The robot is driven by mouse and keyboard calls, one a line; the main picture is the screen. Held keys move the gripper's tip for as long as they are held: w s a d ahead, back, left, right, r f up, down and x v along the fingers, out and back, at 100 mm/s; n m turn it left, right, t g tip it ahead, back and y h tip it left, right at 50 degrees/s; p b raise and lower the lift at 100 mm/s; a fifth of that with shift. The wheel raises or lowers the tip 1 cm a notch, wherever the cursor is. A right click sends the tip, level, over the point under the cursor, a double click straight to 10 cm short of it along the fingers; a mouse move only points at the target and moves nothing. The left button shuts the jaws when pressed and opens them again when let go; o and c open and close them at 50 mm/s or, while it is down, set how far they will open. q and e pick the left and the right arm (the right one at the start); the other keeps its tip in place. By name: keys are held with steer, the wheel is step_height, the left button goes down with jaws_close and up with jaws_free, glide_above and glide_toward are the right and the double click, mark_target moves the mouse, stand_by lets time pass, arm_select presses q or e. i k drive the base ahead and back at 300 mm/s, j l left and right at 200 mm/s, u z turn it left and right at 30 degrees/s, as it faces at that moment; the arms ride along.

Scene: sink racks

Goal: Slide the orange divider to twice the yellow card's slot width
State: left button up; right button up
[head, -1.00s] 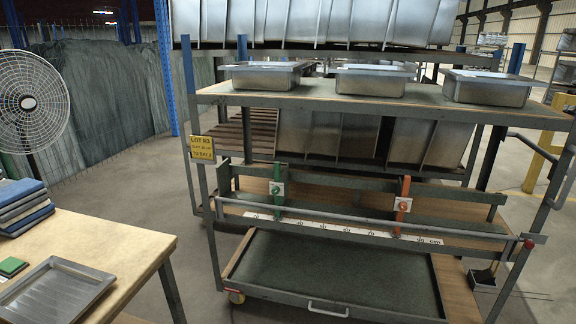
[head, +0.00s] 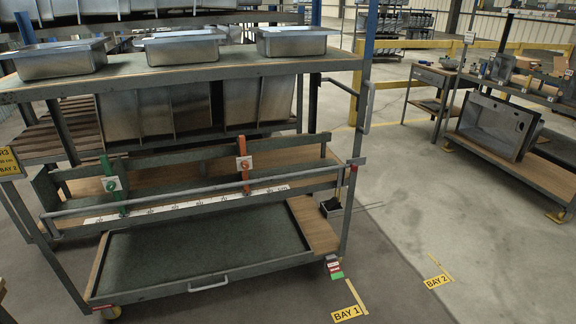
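The orange divider (head: 243,164) stands upright on the cart's middle shelf, behind the front rail. A green divider (head: 113,186) stands to its left on the same shelf, with a gap between them. A white scale strip (head: 188,204) with dark marks runs along the shelf's front; its numbers are too small to read. The yellow card (head: 10,163) is at the left edge, partly cut off, with "R3", "cm" and "BAY 2" showing. Neither gripper is in view.
The cart (head: 209,256) has a lower tray with a handle and steel basins (head: 186,48) on top. Floor signs read BAY 1 (head: 347,313) and BAY 2 (head: 437,282). A rack with a sink (head: 495,125) stands at the right. Open floor lies between.

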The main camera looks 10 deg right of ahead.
mark_target(240, 142)
steer(key=i+l, duration=0.2)
steer(key=l, duration=0.15)
steer(key=i+l+u, duration=0.15)
steer(key=i+l, duration=0.2)
steer(key=l, duration=0.3)
steer(key=i+l+u, duration=0.1)
steer(key=l, duration=0.25)
steer(key=i+l, duration=0.25)
steer(key=l, duration=0.15)
steer(key=u, duration=0.05)
